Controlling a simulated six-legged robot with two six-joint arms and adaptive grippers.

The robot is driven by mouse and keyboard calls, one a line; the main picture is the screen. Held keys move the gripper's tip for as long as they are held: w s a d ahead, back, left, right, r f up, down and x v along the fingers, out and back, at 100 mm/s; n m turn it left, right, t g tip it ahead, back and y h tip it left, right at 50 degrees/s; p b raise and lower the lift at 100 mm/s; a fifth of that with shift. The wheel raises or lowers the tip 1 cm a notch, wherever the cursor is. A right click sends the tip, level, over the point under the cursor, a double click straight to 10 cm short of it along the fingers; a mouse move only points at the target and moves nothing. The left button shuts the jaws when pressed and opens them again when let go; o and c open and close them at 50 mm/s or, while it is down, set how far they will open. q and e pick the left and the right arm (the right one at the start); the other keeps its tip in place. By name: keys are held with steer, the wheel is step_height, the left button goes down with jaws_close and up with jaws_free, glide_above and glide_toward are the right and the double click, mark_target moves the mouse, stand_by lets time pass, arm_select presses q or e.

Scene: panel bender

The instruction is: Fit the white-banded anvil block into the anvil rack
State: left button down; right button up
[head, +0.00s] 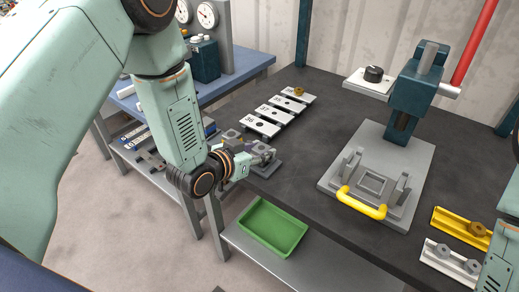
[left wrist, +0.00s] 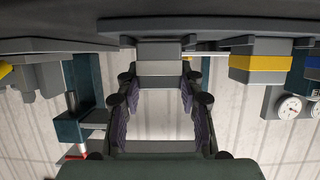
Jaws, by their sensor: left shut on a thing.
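My left gripper (head: 262,153) reaches down to the near left edge of the dark bench. In the left wrist view, which is upside down, its two fingers (left wrist: 157,104) are shut on a grey block with a pale band, the white-banded anvil block (left wrist: 158,68). The block's far end meets or nearly meets a grey plate, apparently the anvil rack (left wrist: 205,38); I cannot tell whether it is seated. The rack also shows beneath the gripper in the head view (head: 267,168). A yellow-banded block (left wrist: 258,63) stands beside it. My right gripper is out of view.
Numbered plates (head: 262,127) lie in a row behind the gripper. A press fixture with a yellow handle (head: 362,203) stands to the right. Yellow (head: 458,228) and white (head: 447,260) holders lie at the right edge. A green tray (head: 272,227) sits on the lower shelf. The middle of the bench is clear.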

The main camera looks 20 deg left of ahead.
arm_select(q)
steer(key=shift+s+r, duration=0.15)
steer(key=shift+r, duration=0.05)
steer(key=shift+w+f, duration=0.2)
steer(key=shift+f, duration=0.05)
steer(key=shift+s, duration=0.15)
stand_by(0.3)
